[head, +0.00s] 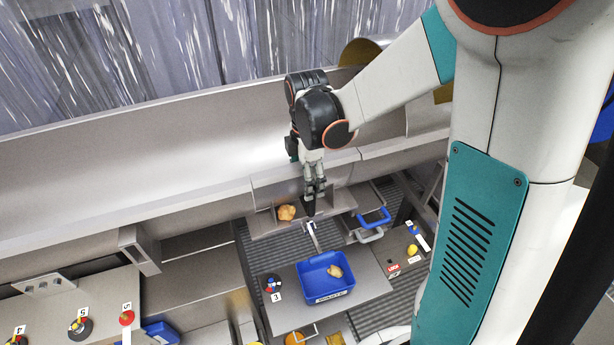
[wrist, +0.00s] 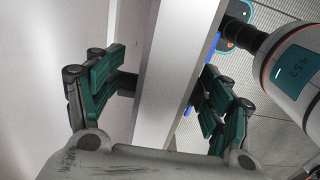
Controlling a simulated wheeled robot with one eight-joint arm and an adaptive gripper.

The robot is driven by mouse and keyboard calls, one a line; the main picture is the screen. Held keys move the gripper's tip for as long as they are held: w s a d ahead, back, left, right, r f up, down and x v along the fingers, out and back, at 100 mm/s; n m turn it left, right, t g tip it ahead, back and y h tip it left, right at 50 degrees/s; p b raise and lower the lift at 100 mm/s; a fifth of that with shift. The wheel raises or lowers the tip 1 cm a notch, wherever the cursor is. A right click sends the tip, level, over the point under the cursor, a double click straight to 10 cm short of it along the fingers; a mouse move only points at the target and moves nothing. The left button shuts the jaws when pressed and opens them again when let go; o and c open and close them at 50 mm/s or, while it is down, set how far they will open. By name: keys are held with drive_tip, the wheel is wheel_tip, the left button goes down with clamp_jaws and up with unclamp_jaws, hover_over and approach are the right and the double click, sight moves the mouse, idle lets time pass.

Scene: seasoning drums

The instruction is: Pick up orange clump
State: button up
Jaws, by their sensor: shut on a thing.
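An orange clump (head: 286,212) lies on a small grey metal ledge in the head view, just left of my gripper. A second orange-tan clump (head: 334,271) lies in a blue bin (head: 329,295). My gripper (head: 309,205) points down beside the first clump, apart from it. In the wrist view my gripper (wrist: 158,88) has its dark green fingers on both sides of a grey metal plate (wrist: 172,75), shut on it. No clump shows in the wrist view.
A long metal trough (head: 150,150) runs behind my gripper. A blue-handled item (head: 374,218) stands right of it. A grey table (head: 285,318) below holds the bin and a numbered round knob (head: 271,284).

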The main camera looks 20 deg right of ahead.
drive_tip(key=shift+s+f, duration=0.1)
drive_tip(key=shift+f, duration=0.1)
drive_tip(key=shift+s+f+b, duration=0.2)
drive_tip(key=shift+f+b, duration=0.15)
drive_tip(key=shift+b, duration=0.25)
drive_tip(key=shift+f, duration=0.1)
drive_tip(key=shift+c, duration=0.2)
drive_tip(key=o, duration=2.2)
drive_tip(key=shift+w, duration=0.2)
drive_tip(key=shift+c, duration=0.2)
drive_tip(key=shift+w+f, duration=0.1)
drive_tip(key=shift+w, duration=0.05)
drive_tip(key=shift+s+r, duration=0.2)
drive_tip(key=shift+w, duration=0.1)
